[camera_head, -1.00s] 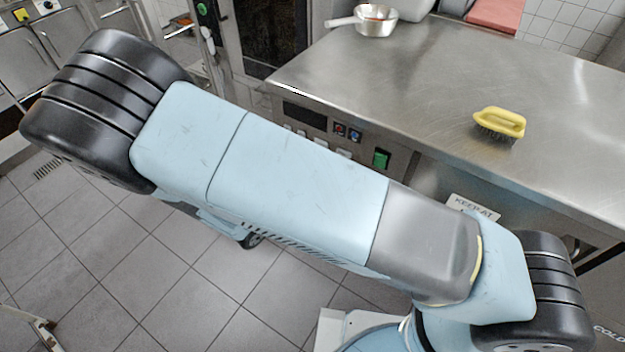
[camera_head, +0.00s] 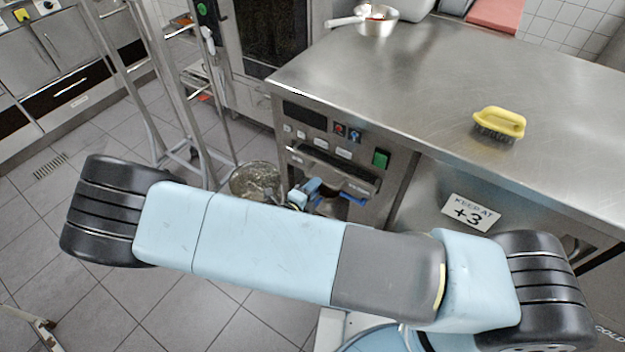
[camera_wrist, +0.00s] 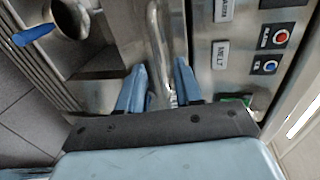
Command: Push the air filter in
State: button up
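The steel machine front (camera_head: 400,165) under the counter has a dark slot with a steel bar (camera_head: 335,168) across it, below the labels. I take this bar to be the front of the air filter, but no label confirms it. In the wrist view the bar (camera_wrist: 157,45) runs up between my fingers. My gripper (camera_wrist: 158,85) has its two blue fingers apart, one on each side of the bar, with no clear grip on it. In the head view my gripper (camera_head: 307,190) shows small in front of the machine, partly behind my arm.
Red (camera_wrist: 281,37) and blue (camera_wrist: 270,67) buttons and a MELT label (camera_wrist: 219,60) sit beside the bar. A blue-handled lever (camera_head: 354,199) is below. A metal bowl (camera_head: 256,178) and a rack (camera_head: 180,100) stand left. A yellow brush (camera_head: 500,122) and pan (camera_head: 376,20) are on the counter.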

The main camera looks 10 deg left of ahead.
jog(key=shift+x, duration=2.45)
jog(key=shift+c, duration=0.2)
grip_shut()
